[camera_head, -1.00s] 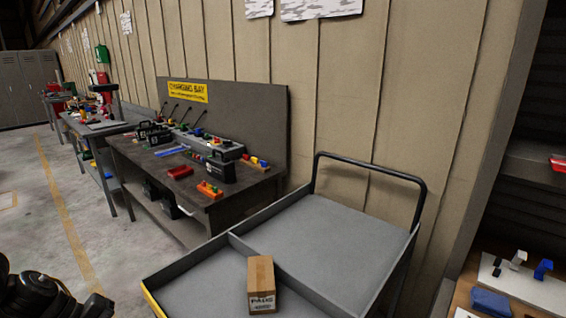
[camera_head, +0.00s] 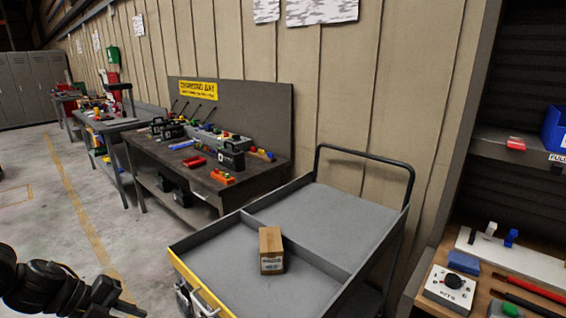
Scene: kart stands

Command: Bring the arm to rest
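My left arm comes in at the lower left corner, dark and jointed. Its far end, my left gripper (camera_head: 122,304), is low in the picture, left of the cart and apart from it. It is too dark and small to tell whether it is open or shut, and I see nothing held in it. My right gripper is not in view. A brown cardboard box (camera_head: 271,250) stands in the near compartment of the grey cart (camera_head: 325,222), against the low divider.
A dark workbench (camera_head: 150,162) with a yellow-signed back panel (camera_head: 262,120) stands behind the cart. A wooden bench at right holds a switch box (camera_head: 448,289), a blue block (camera_head: 465,262) and red bars. A shelf with a blue bin (camera_head: 555,130) is above. Floor at left is clear.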

